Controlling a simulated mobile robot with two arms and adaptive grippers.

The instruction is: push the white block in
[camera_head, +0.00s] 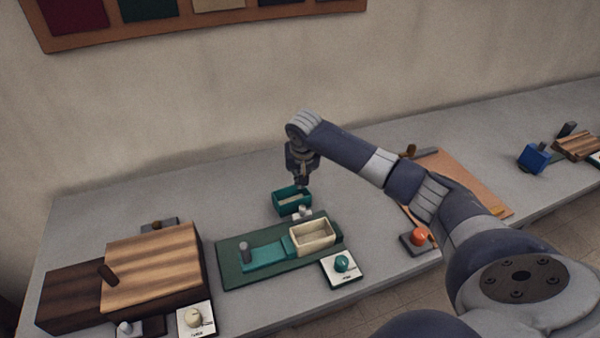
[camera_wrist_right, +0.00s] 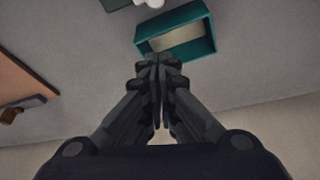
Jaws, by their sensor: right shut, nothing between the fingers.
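A small white block (camera_head: 303,212) is at the back edge of a dark green board (camera_head: 228,272), between the board and an open teal box (camera_head: 291,203). It also shows, cut off, at the top of the right wrist view (camera_wrist_right: 154,3). My right gripper (camera_head: 302,183) points down above the teal box in the head view; its fingers are together and empty. In the right wrist view the fingertips (camera_wrist_right: 157,62) appear beside the near wall of the teal box (camera_wrist_right: 178,32); I cannot tell whether they touch it. My left gripper is not in view.
The board carries a cream open box (camera_head: 313,238), a teal slide (camera_head: 265,256) and a grey peg (camera_head: 244,250). A teal button (camera_head: 341,263) stands in front. A wooden box (camera_head: 150,265) is at left, an orange button (camera_head: 417,237) at right. Grey tabletop behind is clear.

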